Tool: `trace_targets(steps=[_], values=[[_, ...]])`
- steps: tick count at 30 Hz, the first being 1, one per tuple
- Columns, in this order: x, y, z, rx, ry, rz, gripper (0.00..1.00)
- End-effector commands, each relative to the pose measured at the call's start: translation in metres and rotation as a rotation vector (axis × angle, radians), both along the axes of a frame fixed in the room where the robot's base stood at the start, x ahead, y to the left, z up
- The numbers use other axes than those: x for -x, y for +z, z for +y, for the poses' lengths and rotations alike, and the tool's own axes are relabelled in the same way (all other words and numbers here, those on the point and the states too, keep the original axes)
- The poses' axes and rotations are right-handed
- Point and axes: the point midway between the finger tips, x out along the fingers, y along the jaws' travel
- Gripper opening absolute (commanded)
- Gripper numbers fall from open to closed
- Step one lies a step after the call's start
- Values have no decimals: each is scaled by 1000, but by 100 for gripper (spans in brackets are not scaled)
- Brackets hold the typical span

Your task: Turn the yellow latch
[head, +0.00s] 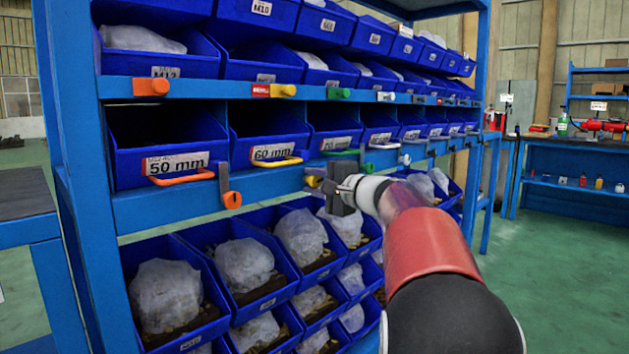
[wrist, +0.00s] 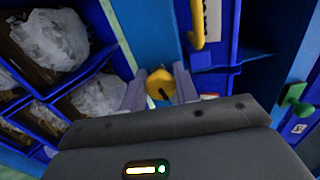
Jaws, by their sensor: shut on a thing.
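The yellow latch (wrist: 160,84) shows in the wrist view between the two fingers of my gripper (wrist: 159,90), which is shut on it. In the head view the yellow latch (head: 314,181) sits on the blue rail below the 60 mm bin, just left of my gripper (head: 325,186). My gripper hides part of the latch in the head view. My arm reaches in from the lower right.
An orange latch (head: 231,198) hangs from the rail to the left. The 60 mm bin (head: 262,177) has a yellow handle (head: 277,162); the 50 mm bin (head: 135,177) has an orange one. A green latch (wrist: 296,98) is at the right in the wrist view. Bagged bins fill the lower shelf.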

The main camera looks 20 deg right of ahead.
Motion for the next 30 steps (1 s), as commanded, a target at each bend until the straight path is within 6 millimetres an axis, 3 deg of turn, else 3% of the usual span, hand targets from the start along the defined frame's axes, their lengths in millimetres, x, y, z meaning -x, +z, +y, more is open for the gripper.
trace_targets(steps=[12, 29, 30], values=[[0, 0, 0, -183, 1, 68, 7], [0, -1, 0, -208, 1, 78, 7], [0, -1, 0, -208, 1, 78, 34]])
